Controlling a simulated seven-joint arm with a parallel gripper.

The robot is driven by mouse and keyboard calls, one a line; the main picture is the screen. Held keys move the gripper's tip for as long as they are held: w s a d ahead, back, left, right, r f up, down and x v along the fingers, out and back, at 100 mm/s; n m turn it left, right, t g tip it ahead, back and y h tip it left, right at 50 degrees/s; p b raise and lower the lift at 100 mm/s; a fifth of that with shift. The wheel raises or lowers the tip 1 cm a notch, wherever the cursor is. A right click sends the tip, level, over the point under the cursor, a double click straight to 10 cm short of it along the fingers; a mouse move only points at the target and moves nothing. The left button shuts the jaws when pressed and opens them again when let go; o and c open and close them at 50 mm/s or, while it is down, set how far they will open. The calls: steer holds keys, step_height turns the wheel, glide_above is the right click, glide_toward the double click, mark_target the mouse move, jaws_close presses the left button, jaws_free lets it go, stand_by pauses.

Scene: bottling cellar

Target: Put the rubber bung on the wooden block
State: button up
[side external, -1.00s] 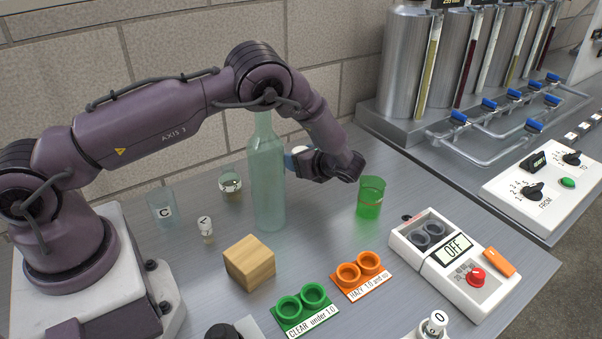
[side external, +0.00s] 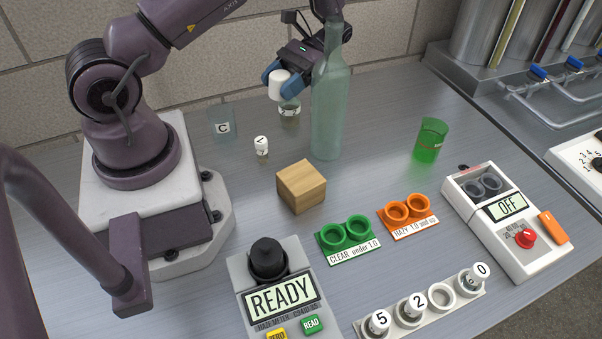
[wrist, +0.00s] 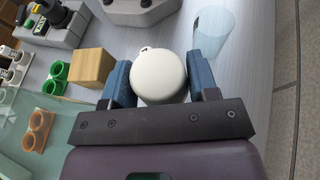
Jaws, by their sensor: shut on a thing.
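My gripper (side external: 283,85) is shut on a white, rounded piece that looks like the rubber bung (side external: 279,84). It is held in the air at the back, left of the tall bottle. In the wrist view the bung (wrist: 158,77) fills the space between the blue fingers of my gripper (wrist: 160,85). The wooden block (side external: 301,186) stands on the bench, in front of and below my gripper, and its top is bare. The block (wrist: 92,67) also shows left of the fingers in the wrist view.
The tall glass bottle (side external: 328,115) stands close to my gripper. Green holders (side external: 345,235), orange holders (side external: 407,212) and a meter (side external: 275,295) stand forward of the block.

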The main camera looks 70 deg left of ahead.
steer(key=s+d+n+t+h, duration=0.4)
steer(key=d+n+t+h, duration=0.3)
steer(key=d+n+h, duration=0.15)
steer(key=n+t, duration=0.6)
glide_above(301, 176)
steer(key=shift+f+h, duration=0.25)
steer(key=shift+f, duration=2.55)
steer(key=o, duration=1)
steer(key=shift+f, duration=0.15)
steer(key=shift+c, duration=0.2)
